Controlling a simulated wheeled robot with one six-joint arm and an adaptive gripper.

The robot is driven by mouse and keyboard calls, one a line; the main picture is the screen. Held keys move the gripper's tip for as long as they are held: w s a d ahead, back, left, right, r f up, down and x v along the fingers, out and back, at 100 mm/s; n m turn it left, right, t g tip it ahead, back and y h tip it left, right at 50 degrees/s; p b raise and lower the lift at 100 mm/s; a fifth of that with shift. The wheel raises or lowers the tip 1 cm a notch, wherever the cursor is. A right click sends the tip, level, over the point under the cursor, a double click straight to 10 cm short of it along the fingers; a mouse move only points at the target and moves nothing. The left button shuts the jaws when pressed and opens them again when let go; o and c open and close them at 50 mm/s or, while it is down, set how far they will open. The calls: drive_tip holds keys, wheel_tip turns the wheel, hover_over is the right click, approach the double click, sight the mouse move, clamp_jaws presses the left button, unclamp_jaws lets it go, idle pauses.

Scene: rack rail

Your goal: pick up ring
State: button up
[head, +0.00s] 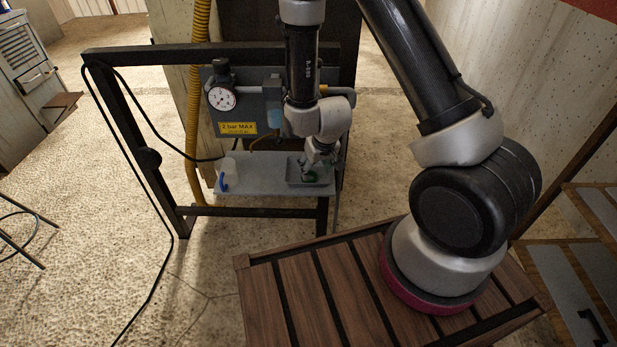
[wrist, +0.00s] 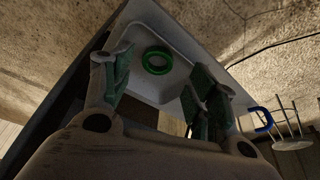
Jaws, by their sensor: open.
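A green ring (wrist: 157,60) lies flat in the recessed tray (wrist: 140,17) in the wrist view. In the head view the green of the ring (head: 312,178) shows only partly, in the grey tray (head: 292,176) under my gripper. My gripper (head: 317,162) is above the tray, pointing down. In the wrist view my gripper (wrist: 160,85) has its two greenish fingers spread apart, with nothing between them. The ring appears beyond the fingertips, roughly central between them, and apart from them.
The tray sits at the right of a shelf (head: 250,188) on a dark frame (head: 120,110). A blue-handled white jug (head: 229,172) stands at its left. A panel with a gauge (head: 222,97) rises behind. A yellow hose (head: 198,60) runs beside it.

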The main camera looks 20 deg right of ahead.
sight(309, 179)
drive_tip(key=shift+w+f+t, duration=0.2)
drive_tip(key=shift+w+t, duration=0.2)
drive_tip(key=shift+w, duration=0.4)
drive_tip(key=x, duration=0.6)
drive_tip(key=shift+a+f, duration=0.15)
drive_tip(key=shift+f, duration=0.3)
drive_tip(key=c, duration=0.8)
